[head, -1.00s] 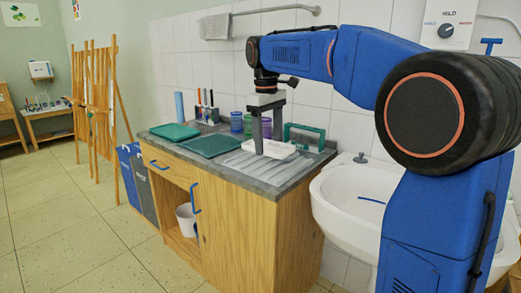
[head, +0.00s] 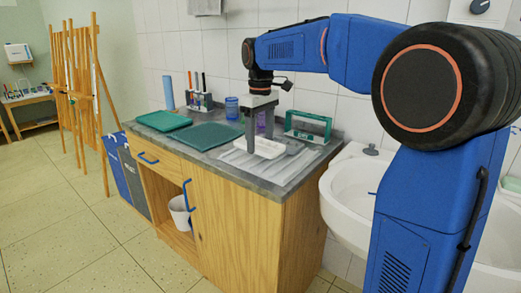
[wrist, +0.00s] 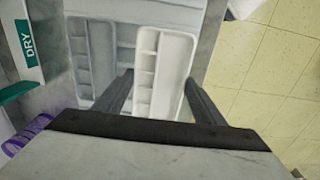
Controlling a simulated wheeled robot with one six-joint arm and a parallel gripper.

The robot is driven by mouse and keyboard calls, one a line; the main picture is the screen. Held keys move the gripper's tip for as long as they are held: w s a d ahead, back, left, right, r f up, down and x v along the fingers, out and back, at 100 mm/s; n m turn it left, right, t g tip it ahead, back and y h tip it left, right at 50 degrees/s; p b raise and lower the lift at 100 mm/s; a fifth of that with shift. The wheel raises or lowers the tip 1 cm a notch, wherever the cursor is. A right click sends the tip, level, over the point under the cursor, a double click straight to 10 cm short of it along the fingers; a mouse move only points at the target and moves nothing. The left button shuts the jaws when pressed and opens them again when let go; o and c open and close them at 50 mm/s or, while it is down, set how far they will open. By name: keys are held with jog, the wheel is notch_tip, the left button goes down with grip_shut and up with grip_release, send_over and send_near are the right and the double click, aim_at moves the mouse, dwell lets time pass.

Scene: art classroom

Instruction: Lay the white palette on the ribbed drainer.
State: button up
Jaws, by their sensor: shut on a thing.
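The white palette (head: 262,149) is between the fingers of my gripper (head: 260,141), which is shut on it. In the wrist view the palette (wrist: 176,62) shows small wells along one side and a long well on the other, with the fingers (wrist: 158,92) at its two long edges. It looks level over the left part of the ribbed drainer (head: 285,171); I cannot tell whether it touches it. The drainer's ribs (wrist: 132,10) show beyond the palette in the wrist view.
A grey palette (wrist: 92,50) lies close beside the white one, toward the wall. A green frame marked DRY (wrist: 28,45) and a purple cup (wrist: 28,135) stand behind. Green trays (head: 208,136) lie left on the counter. The sink (head: 350,195) is right.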

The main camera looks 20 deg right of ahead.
aim_at(260, 147)
jog(key=shift+f, duration=1.85)
jog(key=shift+f, duration=0.15)
jog(key=o, duration=1.1)
jog(key=shift+c, duration=0.2)
notch_tip(260, 147, up, 12)
jog(key=shift+s, duration=0.1)
